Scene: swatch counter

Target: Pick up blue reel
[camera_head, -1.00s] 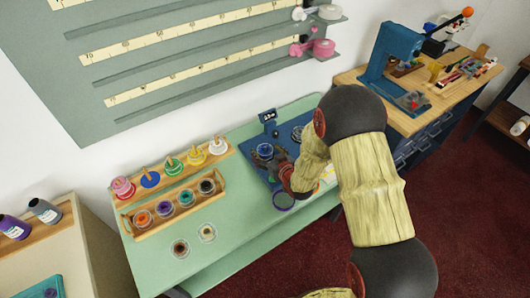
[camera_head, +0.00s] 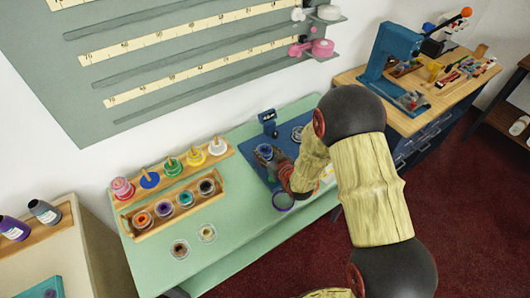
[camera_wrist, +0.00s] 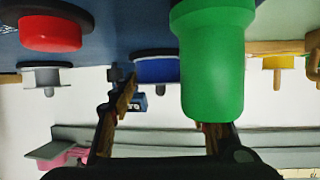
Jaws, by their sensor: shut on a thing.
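The blue reel (camera_head: 264,151) is at the tip of my gripper (camera_head: 273,160), over the dark blue mat on the green counter. In the wrist view the blue reel (camera_wrist: 157,69) with its dark flange shows between the fingers of my gripper (camera_wrist: 166,92). The gripper is shut on it. A large green cylinder (camera_wrist: 212,70) stands close to the camera and hides part of the right finger. I cannot tell whether the reel is clear of the mat.
A wooden rack (camera_head: 170,215) with several coloured reels stands to the left on the green counter (camera_head: 238,238). Two small reels lie in front of it. A purple-rimmed ring (camera_head: 283,201) lies near the mat's front edge. A dark blue block (camera_head: 268,117) stands behind.

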